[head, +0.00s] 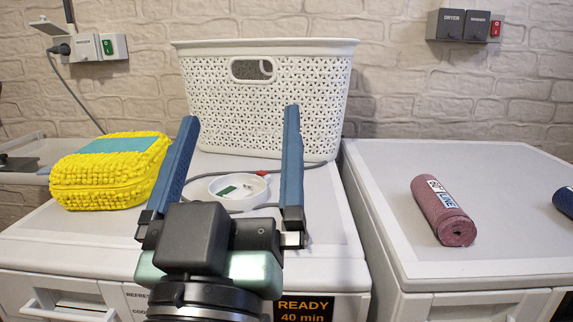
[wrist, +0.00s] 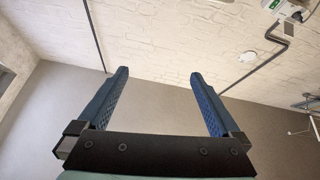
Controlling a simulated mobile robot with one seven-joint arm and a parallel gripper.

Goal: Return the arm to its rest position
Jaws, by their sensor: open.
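My gripper (head: 238,120) is open and empty, its two blue fingers spread wide apart. In the head view it is raised in front of the left white machine (head: 315,225), with the fingers pointing up and away toward the white basket. The wrist view also shows my gripper (wrist: 160,80) with nothing between the fingers. Behind them there are a white brick wall (wrist: 170,30) and a plain grey surface (wrist: 155,105).
A white perforated basket (head: 310,95), a yellow bumpy item (head: 85,190) and a small white round dish (head: 222,193) with a cable are on the left machine. A maroon roll (head: 440,208) lies on the right machine (head: 385,170); a dark blue item (head: 565,200) is at its right edge.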

